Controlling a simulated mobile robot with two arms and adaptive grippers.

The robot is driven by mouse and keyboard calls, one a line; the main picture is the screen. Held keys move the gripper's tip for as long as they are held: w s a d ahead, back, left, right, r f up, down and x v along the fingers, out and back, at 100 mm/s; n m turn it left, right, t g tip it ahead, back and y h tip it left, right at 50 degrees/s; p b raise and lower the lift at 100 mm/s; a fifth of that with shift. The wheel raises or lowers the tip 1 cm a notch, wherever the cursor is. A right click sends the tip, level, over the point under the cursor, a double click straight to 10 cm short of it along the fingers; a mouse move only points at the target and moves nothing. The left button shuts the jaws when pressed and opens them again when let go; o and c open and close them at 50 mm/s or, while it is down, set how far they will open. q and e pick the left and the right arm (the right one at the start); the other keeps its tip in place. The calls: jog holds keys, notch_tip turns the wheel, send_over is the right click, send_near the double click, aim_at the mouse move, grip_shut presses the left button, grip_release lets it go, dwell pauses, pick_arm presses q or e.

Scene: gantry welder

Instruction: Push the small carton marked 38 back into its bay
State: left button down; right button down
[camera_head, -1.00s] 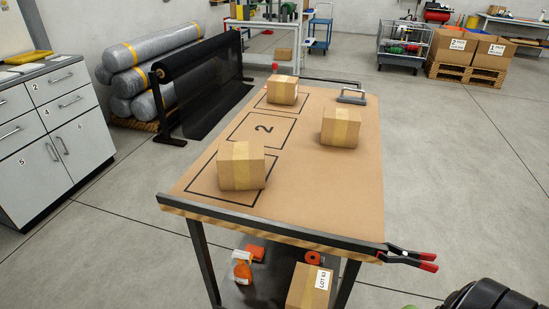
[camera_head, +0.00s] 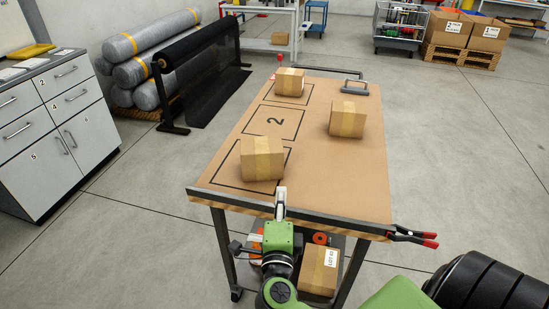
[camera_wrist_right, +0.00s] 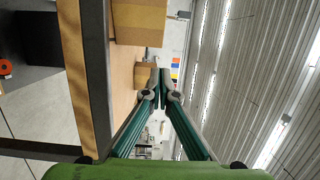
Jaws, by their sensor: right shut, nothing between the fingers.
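Three plain brown cartons stand on the table (camera_head: 325,185); I can read no 38 on any of them. The near carton (camera_head: 262,158) sits over the near outlined bay. The far carton (camera_head: 289,82) sits over the far bay. The right carton (camera_head: 347,119) stands outside the outlines, right of the empty bay marked 2 (camera_head: 275,122). My right gripper (camera_head: 281,192) is shut and empty at the table's front edge, just in front of the near carton. Its closed fingers show in the right wrist view (camera_wrist_right: 161,84), with a large carton (camera_wrist_right: 140,22) beside them. My left gripper is not in view.
A dark rail (camera_head: 300,213) runs along the table's front edge. A metal handle (camera_head: 354,88) lies at the far right. A labelled box (camera_head: 320,270) stands on the lower shelf. The table's right front is clear.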

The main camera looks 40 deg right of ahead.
aim_at(263, 155)
jog(key=x, duration=0.4)
jog(key=p+x, duration=0.1)
jog(key=x, duration=0.3)
jog(key=a+p+x, duration=0.1)
jog(key=x, duration=0.3)
jog(key=shift+w, duration=0.35)
jog(key=shift+w+a, duration=0.15)
jog(key=shift+w, duration=0.6)
jog(key=w, duration=0.3)
jog(key=w+p, duration=0.1)
jog(key=w, duration=0.1)
jog(key=shift+w+a, duration=0.15)
jog(key=shift+a, duration=0.2)
